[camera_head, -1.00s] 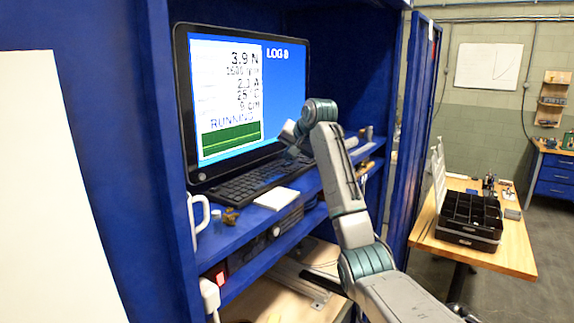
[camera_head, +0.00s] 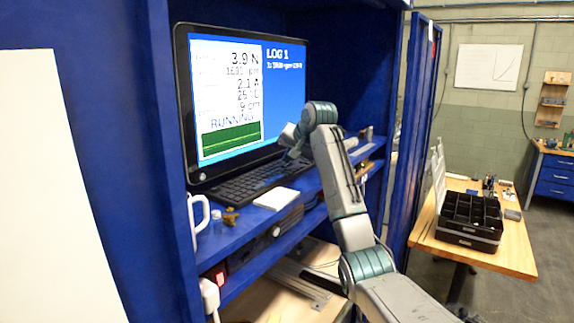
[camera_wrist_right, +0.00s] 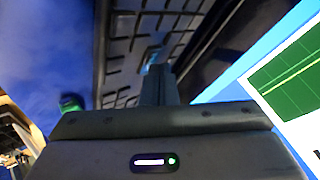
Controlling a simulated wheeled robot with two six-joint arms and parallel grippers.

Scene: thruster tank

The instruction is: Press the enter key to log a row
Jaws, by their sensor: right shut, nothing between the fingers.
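The black keyboard (camera_head: 245,184) lies on the blue cabinet's shelf in front of the monitor (camera_head: 240,95). The monitor's right part reads LOG 1 with one row of text under it, and its left part reads RUNNING. My right gripper (camera_head: 290,155) is at the keyboard's right end. In the right wrist view its shut fingers (camera_wrist_right: 158,84) point down at the keys of the keyboard (camera_wrist_right: 145,35), with nothing between them. The tips are at or very near a key; I cannot tell whether they touch it. The enter key cannot be told apart. My left gripper is not in view.
A white pad (camera_head: 276,199) lies in front of the keyboard. A white mug (camera_head: 197,218) and small brown parts (camera_head: 231,217) stand at the shelf's left. The cabinet's right wall (camera_head: 408,140) is beside my arm. A wooden table (camera_head: 510,245) with a black organizer (camera_head: 470,222) stands right.

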